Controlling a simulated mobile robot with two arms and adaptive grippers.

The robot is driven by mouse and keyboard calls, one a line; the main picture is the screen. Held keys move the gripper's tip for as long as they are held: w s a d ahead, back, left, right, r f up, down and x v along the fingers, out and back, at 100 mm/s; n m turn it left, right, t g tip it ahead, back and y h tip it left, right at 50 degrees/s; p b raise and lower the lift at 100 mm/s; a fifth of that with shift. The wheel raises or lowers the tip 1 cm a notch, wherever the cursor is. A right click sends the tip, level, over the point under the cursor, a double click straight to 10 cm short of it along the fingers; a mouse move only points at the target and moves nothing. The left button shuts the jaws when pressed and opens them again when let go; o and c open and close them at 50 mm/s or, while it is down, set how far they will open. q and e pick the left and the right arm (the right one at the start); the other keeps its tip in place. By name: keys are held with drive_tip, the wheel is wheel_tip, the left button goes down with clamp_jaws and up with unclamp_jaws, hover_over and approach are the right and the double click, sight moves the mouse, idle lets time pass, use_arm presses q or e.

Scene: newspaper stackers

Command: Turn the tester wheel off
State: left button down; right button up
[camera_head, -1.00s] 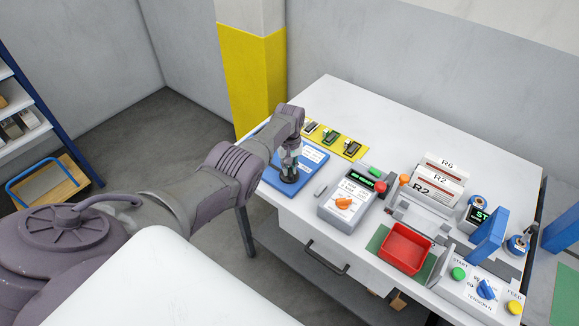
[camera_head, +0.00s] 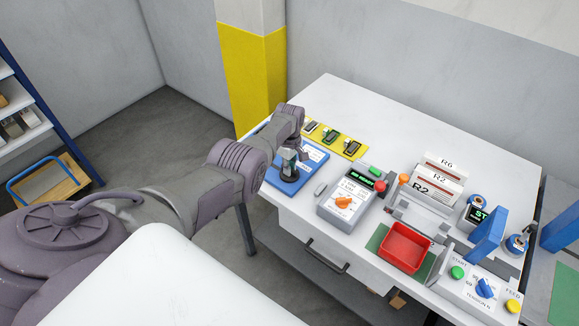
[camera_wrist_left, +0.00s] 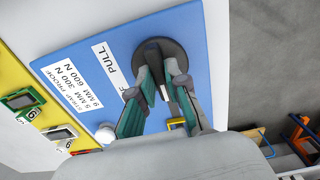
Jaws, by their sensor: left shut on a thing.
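The tester is a grey box (camera_head: 334,211) on the table, with an orange wheel (camera_head: 344,202) on its face and a small display (camera_head: 361,178) with green text. Its lettering is too small to read. My left gripper (camera_head: 288,164) is left of the tester, above a blue board (camera_head: 309,162). The left wrist view shows its fingers (camera_wrist_left: 158,92) closed around a slim post on a round black base (camera_wrist_left: 160,54). The post is partly hidden by the fingers. The gripper is apart from the orange wheel.
A yellow strip (camera_head: 340,141) with small devices lies behind the board. A red tray (camera_head: 405,247), cards (camera_head: 437,180) and a control panel (camera_head: 480,287) with a blue knob fill the right side. The table's back is clear. A yellow-banded pillar (camera_head: 252,80) stands behind my arm.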

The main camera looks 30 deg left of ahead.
use_arm(q)
drive_tip(key=shift+w+r, duration=0.1)
idle(0.3)
drive_tip(key=c, duration=1.2)
unclamp_jaws()
drive_tip(key=shift+o, duration=0.2)
wheel_tip(320, 180, up, 12)
